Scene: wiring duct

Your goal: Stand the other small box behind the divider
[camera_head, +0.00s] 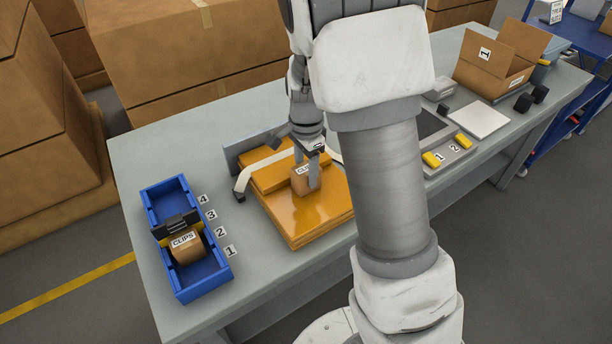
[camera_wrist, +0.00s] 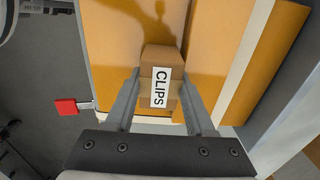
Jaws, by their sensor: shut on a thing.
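In the wrist view the gripper (camera_wrist: 160,98) is shut on this box (camera_wrist: 160,56), with a finger on each side and the label facing the camera. I cannot tell whether the box touches the envelopes. A blue tray (camera_head: 219,285) stands at the left of the table. Its black divider (camera_head: 174,224) crosses it near the middle. Another small CLIPS box (camera_head: 187,250) sits in the near part, by the divider. The far part (camera_head: 165,200) looks empty.
Number labels 1 to 4 (camera_head: 220,232) run along the tray's right side. A pale strap (camera_head: 243,180) and a grey upright plate (camera_head: 240,150) are by the envelopes. An open carton (camera_head: 490,70) stands at the right.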

